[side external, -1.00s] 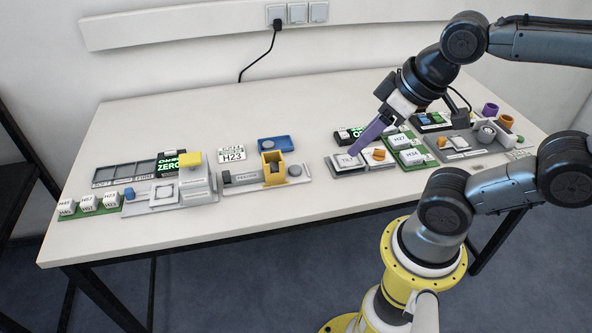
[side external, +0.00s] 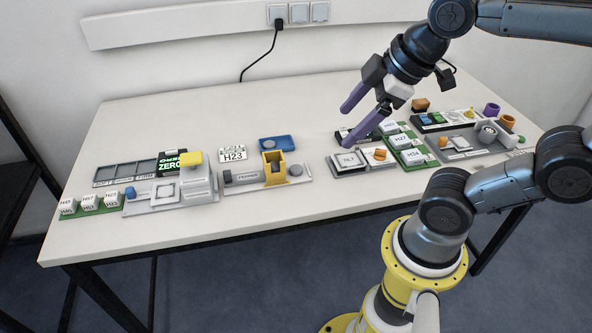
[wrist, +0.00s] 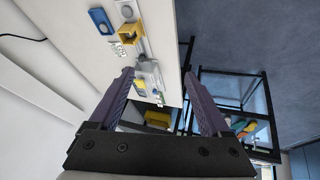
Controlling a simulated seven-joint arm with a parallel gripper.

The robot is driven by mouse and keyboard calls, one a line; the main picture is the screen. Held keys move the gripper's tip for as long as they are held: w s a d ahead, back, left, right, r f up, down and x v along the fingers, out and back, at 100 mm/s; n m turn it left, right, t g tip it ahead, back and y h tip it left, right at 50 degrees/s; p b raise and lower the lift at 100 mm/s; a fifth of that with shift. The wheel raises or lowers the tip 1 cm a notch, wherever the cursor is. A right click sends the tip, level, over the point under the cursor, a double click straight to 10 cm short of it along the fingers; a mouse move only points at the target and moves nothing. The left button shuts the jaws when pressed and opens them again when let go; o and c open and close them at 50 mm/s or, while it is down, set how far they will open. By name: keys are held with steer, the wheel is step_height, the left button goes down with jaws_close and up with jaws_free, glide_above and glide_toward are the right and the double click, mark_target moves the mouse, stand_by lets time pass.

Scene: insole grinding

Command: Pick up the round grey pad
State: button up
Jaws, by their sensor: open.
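A round grey pad (side external: 295,170) appears to be the small disc on the grey board (side external: 240,187), just right of the yellow holder (side external: 273,168). It also seems to show near the top of the wrist view (wrist: 127,11). My gripper (side external: 347,125) is open and empty, with two purple fingers spread apart. It is in the air over the right half of the table, right of the pad and well apart from it. In the wrist view my gripper (wrist: 157,73) has nothing between its fingers.
A blue tray (side external: 277,144) lies behind the yellow holder. A device with a yellow top (side external: 190,158) stands further left. Below my gripper are a tilt block (side external: 347,160) and green boards with white blocks (side external: 402,139). The table (side external: 230,115) is clear along the back.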

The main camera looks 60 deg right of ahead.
steer(key=w+d+n+g, duration=0.2)
steer(key=w+n, duration=0.4)
steer(key=w, duration=0.3)
steer(key=n+g+y, duration=0.1)
steer(key=g, duration=0.2)
glide_above(296, 168)
step_height(296, 168, down, 22)
steer(key=shift+s+d+r, duration=0.1)
steer(key=shift+f, duration=3.05)
jaws_close()
